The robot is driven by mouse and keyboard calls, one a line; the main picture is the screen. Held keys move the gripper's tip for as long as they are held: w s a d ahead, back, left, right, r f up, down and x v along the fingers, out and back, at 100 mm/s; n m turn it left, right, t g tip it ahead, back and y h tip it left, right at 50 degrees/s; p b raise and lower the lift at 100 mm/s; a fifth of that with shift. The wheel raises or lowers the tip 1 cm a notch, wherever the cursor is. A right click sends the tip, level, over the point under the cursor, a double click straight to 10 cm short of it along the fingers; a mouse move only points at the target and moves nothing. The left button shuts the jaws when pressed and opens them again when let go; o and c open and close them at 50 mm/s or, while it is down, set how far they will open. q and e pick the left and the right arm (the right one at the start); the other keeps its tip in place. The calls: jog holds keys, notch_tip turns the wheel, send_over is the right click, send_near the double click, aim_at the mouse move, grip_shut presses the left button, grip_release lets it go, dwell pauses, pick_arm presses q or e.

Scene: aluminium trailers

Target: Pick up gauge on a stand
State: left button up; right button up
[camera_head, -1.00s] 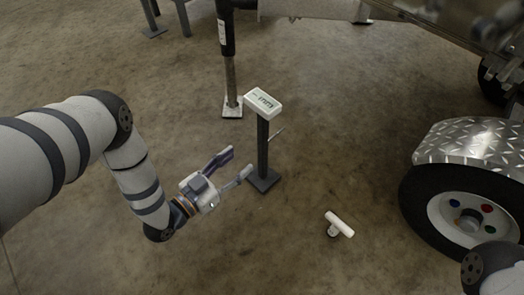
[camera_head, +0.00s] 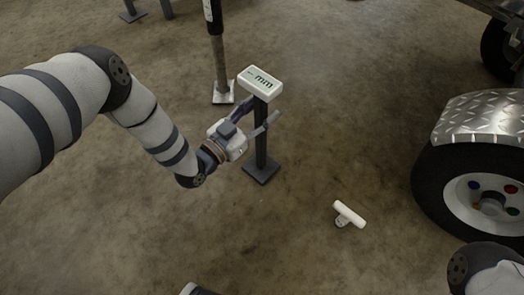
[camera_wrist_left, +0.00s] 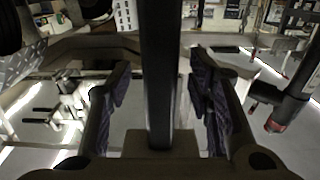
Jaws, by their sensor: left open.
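The gauge on a stand (camera_head: 261,150) stands upright on the floor. It has a white display head, a thin dark post and a flat square base. My left gripper (camera_head: 262,108) is open, with its fingers on either side of the post just below the head. In the left wrist view the post (camera_wrist_left: 158,70) runs between the two spread fingers (camera_wrist_left: 160,92), with a visible gap on each side. The gauge head is not clearly seen in that view. My right gripper is out of view; only part of my right arm shows at lower right.
A trailer jack leg (camera_head: 219,62) with a foot plate stands just behind the gauge. A trailer wheel (camera_head: 432,190) under a diamond-plate fender (camera_head: 485,118) is at the right. A white T-shaped item (camera_head: 349,214) lies on the floor.

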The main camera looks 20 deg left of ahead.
pick_arm(q)
jog(key=shift+w+r, duration=0.1)
jog(key=shift+w, duration=0.15)
grip_shut()
jog(key=shift+r, duration=0.15)
